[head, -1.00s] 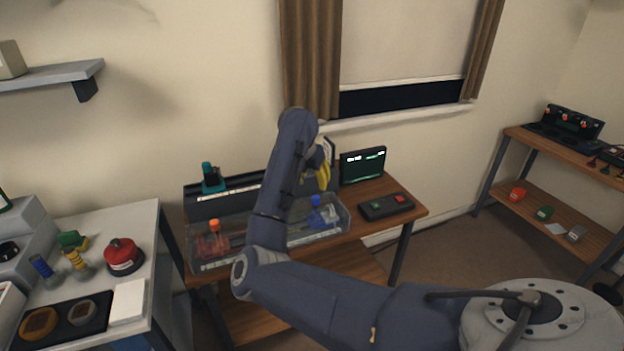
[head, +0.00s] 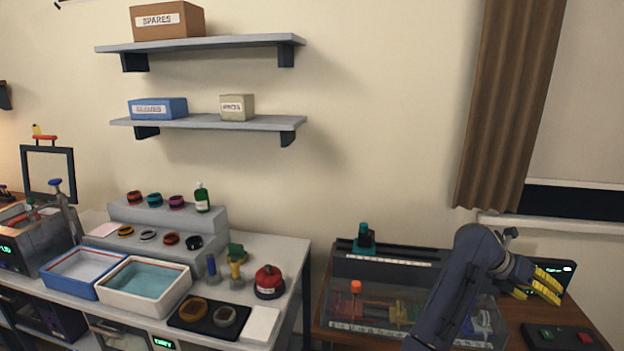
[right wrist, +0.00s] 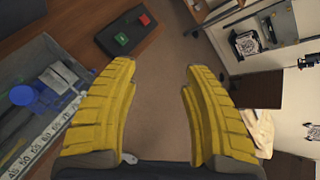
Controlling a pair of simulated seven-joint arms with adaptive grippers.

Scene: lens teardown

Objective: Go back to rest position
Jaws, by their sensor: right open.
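My right gripper (head: 546,284) shows at the right of the head view, with yellow fingers. It is in front of the screen on the wooden desk, near the right end of the clear bin. In the right wrist view the two yellow fingers (right wrist: 160,110) are spread wide with nothing between them. Floor shows through the gap. My left gripper is in neither view.
A clear bin (head: 345,325) with coloured parts stands on the wooden desk, partly behind my right arm. A black box with green and red buttons (head: 565,338) lies right of it. The left bench holds trays, a stepped stand and a red round item (head: 269,282).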

